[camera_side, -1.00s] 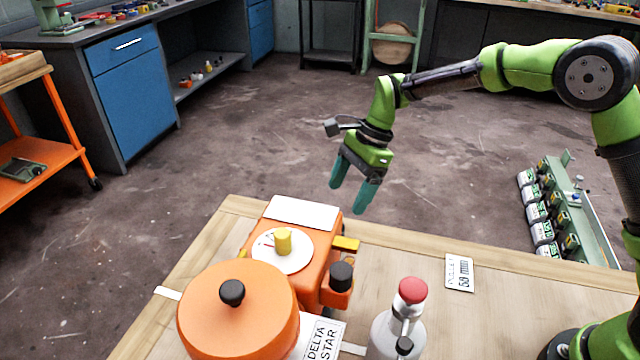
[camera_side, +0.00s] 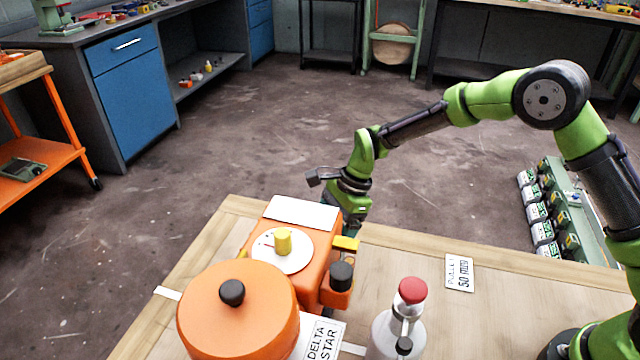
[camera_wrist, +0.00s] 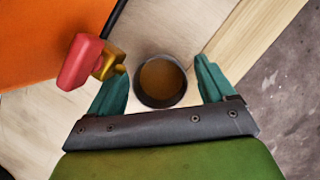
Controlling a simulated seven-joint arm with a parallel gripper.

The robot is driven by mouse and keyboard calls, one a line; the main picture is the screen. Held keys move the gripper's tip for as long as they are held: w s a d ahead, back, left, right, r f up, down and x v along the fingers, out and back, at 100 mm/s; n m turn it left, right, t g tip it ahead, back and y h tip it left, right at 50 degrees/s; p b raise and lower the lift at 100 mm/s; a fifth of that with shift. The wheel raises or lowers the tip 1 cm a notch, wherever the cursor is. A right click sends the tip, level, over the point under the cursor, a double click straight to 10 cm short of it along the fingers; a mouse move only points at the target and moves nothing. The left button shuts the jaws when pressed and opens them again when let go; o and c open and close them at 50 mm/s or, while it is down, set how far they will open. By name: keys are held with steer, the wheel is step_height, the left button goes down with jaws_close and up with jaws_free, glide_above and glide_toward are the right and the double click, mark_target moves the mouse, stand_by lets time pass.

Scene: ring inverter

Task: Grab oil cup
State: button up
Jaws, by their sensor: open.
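The oil cup (camera_wrist: 161,82) is a dark round cup with brown contents, standing on the wooden table in the wrist view. My gripper (camera_wrist: 165,80) is open, with one teal finger on each side of the cup. No contact between fingers and cup is clear. In the side view my gripper is low behind the orange machine, and its fingertips and the cup are hidden there.
The orange machine (camera_side: 318,262) stands close to my gripper in the side view. A red-handled brass valve (camera_wrist: 85,60) is left of the cup in the wrist view. A bottle with a red cap (camera_side: 412,291) stands at the front.

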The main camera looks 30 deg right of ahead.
steer(key=shift+r, duration=0.1)
steer(key=c, duration=1.2)
